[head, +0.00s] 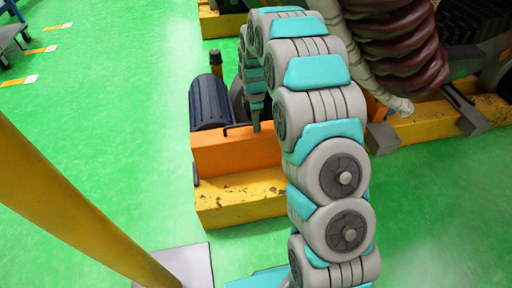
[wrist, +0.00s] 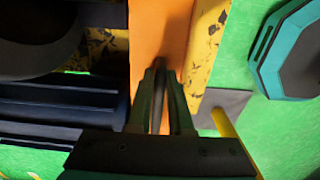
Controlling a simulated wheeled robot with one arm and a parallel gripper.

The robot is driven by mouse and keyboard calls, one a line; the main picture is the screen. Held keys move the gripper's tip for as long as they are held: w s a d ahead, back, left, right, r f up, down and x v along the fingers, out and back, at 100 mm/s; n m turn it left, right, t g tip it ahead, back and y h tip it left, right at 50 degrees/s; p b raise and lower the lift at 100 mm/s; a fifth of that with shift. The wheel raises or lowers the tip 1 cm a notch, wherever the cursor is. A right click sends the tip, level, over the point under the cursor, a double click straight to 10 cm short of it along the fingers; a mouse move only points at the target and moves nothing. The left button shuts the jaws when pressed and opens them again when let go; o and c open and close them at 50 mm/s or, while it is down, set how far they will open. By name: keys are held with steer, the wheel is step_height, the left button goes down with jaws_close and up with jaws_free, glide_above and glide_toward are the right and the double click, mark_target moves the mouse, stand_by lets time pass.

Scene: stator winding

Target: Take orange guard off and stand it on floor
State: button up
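The orange guard (head: 232,152) is a block-like cover standing along a yellow, scuffed beam in the head view. A thin dark handle (head: 237,127) shows at its top. My gripper (head: 256,128) points down at the guard's top, by the right end of the handle. In the wrist view the guard (wrist: 160,28) is an orange strip running up the middle, and my gripper's dark fingers (wrist: 160,68) are close together in front of it. I cannot tell whether they grip the handle. My arm hides the guard's right side in the head view.
A dark blue ribbed motor (head: 209,102) stands right behind the guard. The yellow beam (head: 242,198) lies in front of it. A yellow post (head: 80,215) on a grey plate (head: 197,262) rises at the left. Green floor (head: 120,130) is clear left of the machine.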

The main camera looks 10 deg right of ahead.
jaws_close()
stand_by(0.9)
